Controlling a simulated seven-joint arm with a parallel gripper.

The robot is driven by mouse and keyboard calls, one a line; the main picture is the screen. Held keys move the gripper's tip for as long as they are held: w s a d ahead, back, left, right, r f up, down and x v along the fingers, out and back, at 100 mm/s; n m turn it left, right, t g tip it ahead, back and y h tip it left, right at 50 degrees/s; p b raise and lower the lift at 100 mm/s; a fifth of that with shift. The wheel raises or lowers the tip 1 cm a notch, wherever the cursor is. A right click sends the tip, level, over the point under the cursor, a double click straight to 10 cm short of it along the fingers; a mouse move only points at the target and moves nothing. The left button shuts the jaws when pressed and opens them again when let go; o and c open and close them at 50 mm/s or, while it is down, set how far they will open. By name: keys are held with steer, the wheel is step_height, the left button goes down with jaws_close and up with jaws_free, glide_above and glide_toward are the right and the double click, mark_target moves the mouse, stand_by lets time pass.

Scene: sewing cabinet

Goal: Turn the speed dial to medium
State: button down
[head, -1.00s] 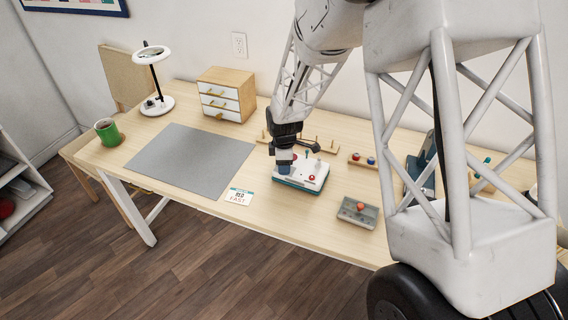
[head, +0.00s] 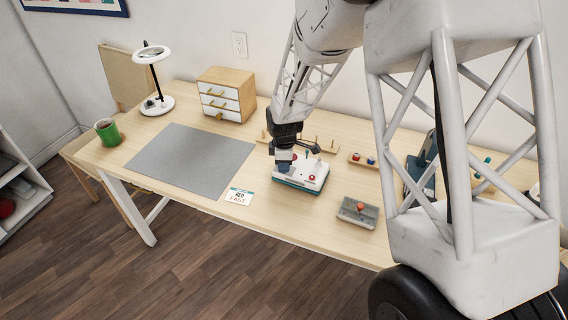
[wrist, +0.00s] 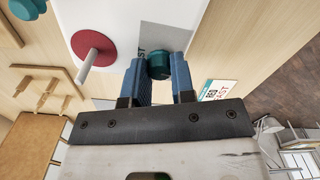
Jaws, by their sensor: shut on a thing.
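The white control box (head: 313,177) with a teal base stands on the table, with a small red knob (head: 311,178) on its top. In the wrist view, a dark teal dial (wrist: 158,66) sits on a grey panel of the box. Part of a printed word ending in "ST" shows beside it. My gripper (wrist: 160,74) has its blue fingers on either side of the dial and is shut on it. In the head view my gripper (head: 284,168) comes down over the box's left part and hides the dial. The dial's pointer and exact setting cannot be made out.
A card (head: 239,196) reading "RED" and "FAST" lies left of the box. A grey mat (head: 190,160) is farther left. A wooden peg rack (head: 325,147) is behind. A red disc (wrist: 93,48) with a pin is near my fingers.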

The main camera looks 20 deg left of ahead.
steer(key=shift+m, duration=0.3)
steer(key=m, duration=0.3)
steer(key=shift+m, duration=0.3)
steer(key=m, duration=1.3)
steer(key=shift+m, duration=0.3)
steer(key=c, duration=1)
jaws_free()
steer(key=shift+o, duration=0.2)
